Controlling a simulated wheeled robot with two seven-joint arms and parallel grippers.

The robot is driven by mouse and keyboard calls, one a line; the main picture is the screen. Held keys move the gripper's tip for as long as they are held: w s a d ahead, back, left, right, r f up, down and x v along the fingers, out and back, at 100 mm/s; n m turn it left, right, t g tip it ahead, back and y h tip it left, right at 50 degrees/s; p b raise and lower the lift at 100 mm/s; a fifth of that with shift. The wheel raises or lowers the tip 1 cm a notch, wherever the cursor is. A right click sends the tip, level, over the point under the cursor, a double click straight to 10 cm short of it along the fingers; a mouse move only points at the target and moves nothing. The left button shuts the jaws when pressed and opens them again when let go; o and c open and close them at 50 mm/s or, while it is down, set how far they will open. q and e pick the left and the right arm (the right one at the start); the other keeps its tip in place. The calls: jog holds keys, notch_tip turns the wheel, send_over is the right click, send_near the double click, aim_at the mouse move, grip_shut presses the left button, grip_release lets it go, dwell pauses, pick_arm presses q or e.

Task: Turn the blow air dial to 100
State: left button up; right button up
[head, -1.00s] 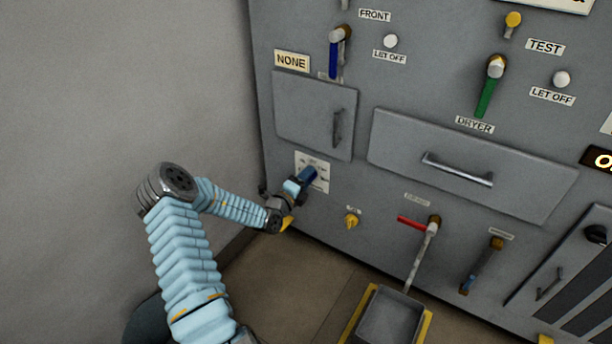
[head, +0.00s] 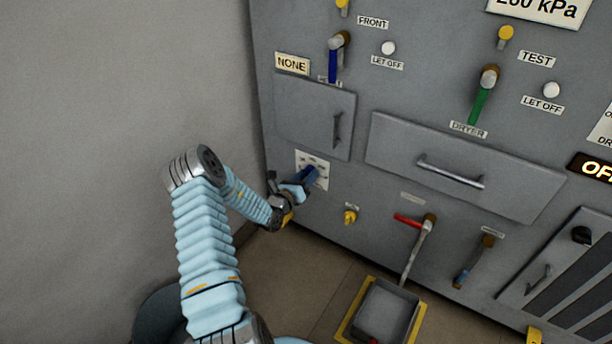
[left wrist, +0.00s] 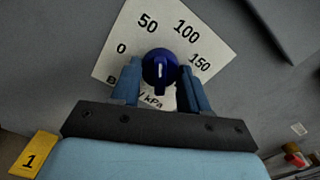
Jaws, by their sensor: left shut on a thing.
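The blue dial (left wrist: 159,68) sits on a white scale plate (left wrist: 190,45) marked 0, 50, 100 and 150, with "kPa" partly hidden below. Its white pointer line is close to upright in the left wrist view, aiming between 50 and 100. My left gripper (left wrist: 158,88) is shut on the dial, one blue finger on each side. In the head view my left gripper (head: 297,188) is at the plate (head: 318,160), and the dial (head: 311,176) is partly covered by it. My right gripper is not in view.
A small yellow knob (head: 350,217) and a red-handled lever (head: 410,221) are to the right of the dial. A closed door (head: 305,110) is above it. A grey tray (head: 386,312) stands on the floor. The wall at left is bare.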

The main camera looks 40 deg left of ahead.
pick_arm(q)
jog(key=m+b, duration=0.1)
jog(key=m, duration=0.5)
jog(key=shift+m, duration=0.4)
dwell(0.4)
jog(key=o, duration=1.1)
jog(key=shift+c, duration=0.2)
jog(key=shift+s, duration=0.15)
jog(key=s+d, duration=0.1)
jog(key=s, duration=1.2)
jog(key=shift+s+d, duration=0.25)
